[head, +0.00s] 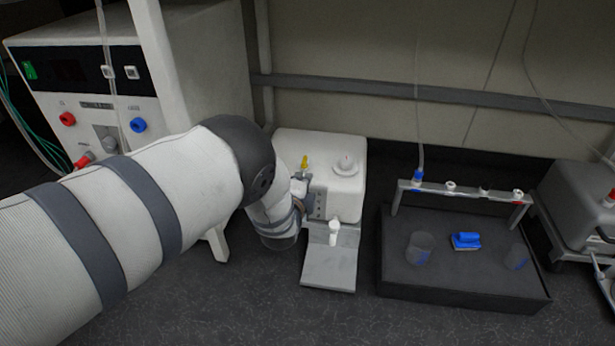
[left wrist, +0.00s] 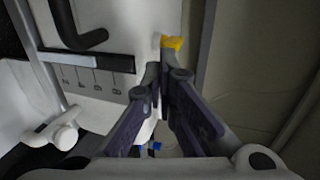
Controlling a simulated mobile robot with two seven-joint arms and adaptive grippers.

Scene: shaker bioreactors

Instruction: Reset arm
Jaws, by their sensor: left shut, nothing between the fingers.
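My left arm reaches in from the left in the head view. Its gripper (head: 303,184) is largely hidden by the wrist, beside the left side of a white boxy device (head: 338,150). In the left wrist view my left gripper (left wrist: 158,72) has its fingertips together with nothing between them. A yellow part (left wrist: 172,43) lies just beyond the fingertips; I cannot tell whether they touch. The device's marked front panel (left wrist: 95,80) and a white tap (left wrist: 58,132) show on the left of that view. My right gripper is not in view.
A dark platform (head: 462,288) with a tube rack, beakers (head: 420,248) and a blue piece (head: 466,240) stands on the right. A power unit (head: 85,75) with knobs is at the back left. A grey machine (head: 578,205) stands at the right edge. The front bench is clear.

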